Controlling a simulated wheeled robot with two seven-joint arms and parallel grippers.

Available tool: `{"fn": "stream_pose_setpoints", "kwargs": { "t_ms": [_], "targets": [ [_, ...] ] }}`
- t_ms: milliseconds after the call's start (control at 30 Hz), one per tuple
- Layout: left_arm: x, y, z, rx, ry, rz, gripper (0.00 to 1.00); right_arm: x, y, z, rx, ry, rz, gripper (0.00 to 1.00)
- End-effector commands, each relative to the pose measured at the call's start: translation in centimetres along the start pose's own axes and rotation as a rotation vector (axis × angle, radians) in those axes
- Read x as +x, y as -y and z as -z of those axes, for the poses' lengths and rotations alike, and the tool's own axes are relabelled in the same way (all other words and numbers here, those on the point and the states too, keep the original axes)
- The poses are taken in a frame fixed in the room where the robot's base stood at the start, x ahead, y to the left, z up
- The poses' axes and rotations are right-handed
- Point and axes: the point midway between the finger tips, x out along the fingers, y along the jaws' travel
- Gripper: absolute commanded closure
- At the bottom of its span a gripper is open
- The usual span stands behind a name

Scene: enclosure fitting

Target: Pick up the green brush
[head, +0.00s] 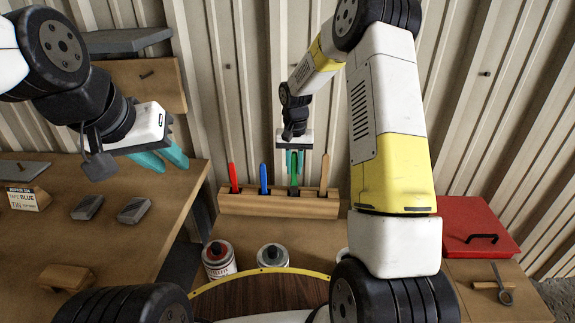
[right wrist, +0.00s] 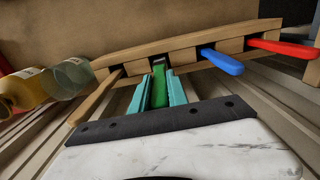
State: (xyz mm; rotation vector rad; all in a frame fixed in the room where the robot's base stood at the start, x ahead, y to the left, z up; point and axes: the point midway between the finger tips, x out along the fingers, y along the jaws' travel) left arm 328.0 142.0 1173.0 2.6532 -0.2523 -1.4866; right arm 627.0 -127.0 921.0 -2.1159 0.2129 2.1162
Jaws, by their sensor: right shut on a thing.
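The green brush (head: 294,181) stands in a slot of the wooden rack (head: 280,206), with its green handle upright. In the right wrist view, the brush (right wrist: 159,88) lies between the teal fingers. My right gripper (head: 295,164) reaches down from above and is shut on the handle; its fingers hide part of it. My left gripper (head: 175,163) hangs over the left bench, open and empty, away from the rack.
A red-handled tool (head: 233,178) and a blue-handled tool (head: 263,178) stand left of the brush, and a wooden handle (head: 324,174) to its right. Cans (head: 218,259) stand in front of the rack. A red box (head: 468,228) is at right. The corrugated wall is behind.

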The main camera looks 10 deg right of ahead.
Motion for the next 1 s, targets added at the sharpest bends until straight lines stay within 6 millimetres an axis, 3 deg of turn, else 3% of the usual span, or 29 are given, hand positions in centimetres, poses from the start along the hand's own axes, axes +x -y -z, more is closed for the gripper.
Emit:
{"fn": "stream_pose_setpoints", "kwargs": {
  "t_ms": [300, 500, 700, 1000],
  "targets": [
    [0.0, 0.0, 0.0, 0.0, 0.0, 0.0, 0.7, -7.3, 0.0, 0.1, -0.001, -0.005, 0.002, 1.0],
    [0.0, 0.0, 0.0, 0.0, 0.0, 0.0, 0.7, -10.6, 0.0, 0.0, 0.0, -0.002, 0.0, 1.0],
    [0.0, 0.0, 0.0, 0.0, 0.0, 0.0, 0.7, -12.4, 0.0, 0.0, 0.0, -0.002, 0.0, 1.0],
    [0.0, 0.0, 0.0, 0.0, 0.0, 0.0, 0.7, -13.0, 0.0, 0.0, 0.0, 0.0, 0.0, 1.0]
  ]
}}
